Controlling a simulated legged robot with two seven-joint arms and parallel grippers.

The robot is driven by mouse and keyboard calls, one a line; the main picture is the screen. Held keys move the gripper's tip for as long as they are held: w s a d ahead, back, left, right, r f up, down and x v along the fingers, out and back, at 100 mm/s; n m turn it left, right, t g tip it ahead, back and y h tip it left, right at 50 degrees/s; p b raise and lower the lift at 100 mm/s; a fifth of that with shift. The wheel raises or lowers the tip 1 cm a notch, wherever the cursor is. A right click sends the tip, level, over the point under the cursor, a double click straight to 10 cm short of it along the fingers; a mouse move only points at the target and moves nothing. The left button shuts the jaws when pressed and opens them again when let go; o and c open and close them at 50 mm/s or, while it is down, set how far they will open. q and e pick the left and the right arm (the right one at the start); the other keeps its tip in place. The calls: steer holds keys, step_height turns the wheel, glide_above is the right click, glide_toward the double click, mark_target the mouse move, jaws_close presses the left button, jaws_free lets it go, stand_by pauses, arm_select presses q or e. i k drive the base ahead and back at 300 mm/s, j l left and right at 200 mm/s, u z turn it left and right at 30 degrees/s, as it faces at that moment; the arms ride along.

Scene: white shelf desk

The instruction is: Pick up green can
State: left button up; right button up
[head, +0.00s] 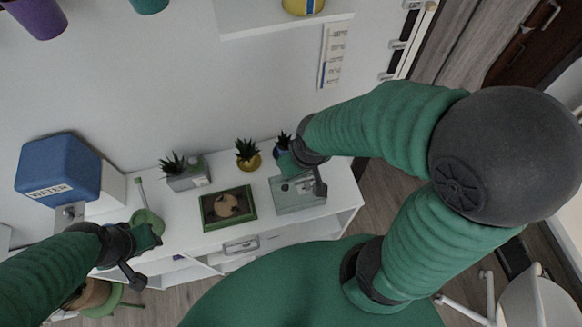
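A green can (147,220) with a thin upright spout or handle stands on the left part of the white desk in the head view. My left gripper (143,255) is just in front of it, and its hand covers the can's lower part. I cannot tell whether they touch. My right gripper (307,184) is farther right, over a grey-green box (298,203), and no can shows there. The finger gaps of both grippers are too small and dark to judge.
A blue water container (58,165) stands left of the can. Potted plants (186,172) line the desk's back, with a green-framed picture (228,208) in front. A white shelf (285,22) is above. Bare desk (180,215) lies between can and picture.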

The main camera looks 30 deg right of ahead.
mark_target(144, 216)
steer(key=u, duration=0.9)
steer(key=k+l+z, duration=0.35)
steer(key=l, duration=0.25)
steer(key=k+j, duration=0.05)
steer(key=k, duration=0.05)
